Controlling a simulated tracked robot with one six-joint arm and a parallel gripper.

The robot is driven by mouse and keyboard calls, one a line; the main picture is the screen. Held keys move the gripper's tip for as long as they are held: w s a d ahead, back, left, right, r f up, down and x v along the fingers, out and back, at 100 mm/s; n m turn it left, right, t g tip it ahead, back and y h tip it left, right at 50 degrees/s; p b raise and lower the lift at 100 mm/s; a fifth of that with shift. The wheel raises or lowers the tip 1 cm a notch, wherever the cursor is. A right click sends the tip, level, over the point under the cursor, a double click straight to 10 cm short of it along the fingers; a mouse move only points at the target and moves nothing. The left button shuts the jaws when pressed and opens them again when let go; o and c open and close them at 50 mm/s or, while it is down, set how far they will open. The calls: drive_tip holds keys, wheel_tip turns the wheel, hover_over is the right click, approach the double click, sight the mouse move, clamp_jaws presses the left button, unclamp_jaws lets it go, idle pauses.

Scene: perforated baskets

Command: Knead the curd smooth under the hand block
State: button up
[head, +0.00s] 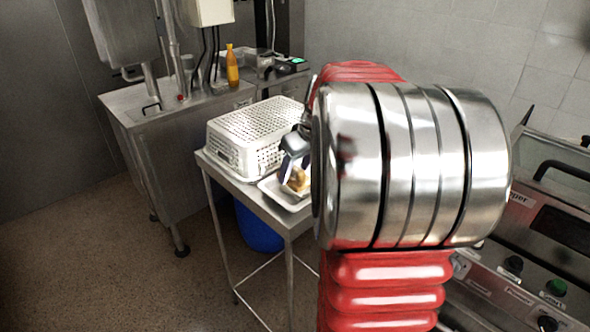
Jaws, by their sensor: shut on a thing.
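My gripper (292,170) is small in the head view, pointing down over a shallow white tray (272,187) on the steel table. Its dark fingers are shut on a tan-yellow piece, which looks like the hand block (299,180). The block is low over or in the tray; I cannot tell whether it touches anything there. I cannot make out the curd as a separate thing. My own arm hides the tray's right side.
An upturned white perforated basket (232,155) stands on the table (222,169) just left of the tray. A blue bin (258,232) is under the table. An orange bottle (232,68) stands on the steel counter behind. A control panel (545,290) is at right.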

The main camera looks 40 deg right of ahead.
drive_tip(key=shift+f, duration=0.4)
idle(0.8)
drive_tip(key=shift+r, duration=0.1)
drive_tip(key=shift+r, duration=3.45)
drive_tip(key=shift+f, duration=0.2)
drive_tip(key=shift+f, duration=2.85)
drive_tip(key=shift+f, duration=0.5)
drive_tip(key=shift+r, duration=3.55)
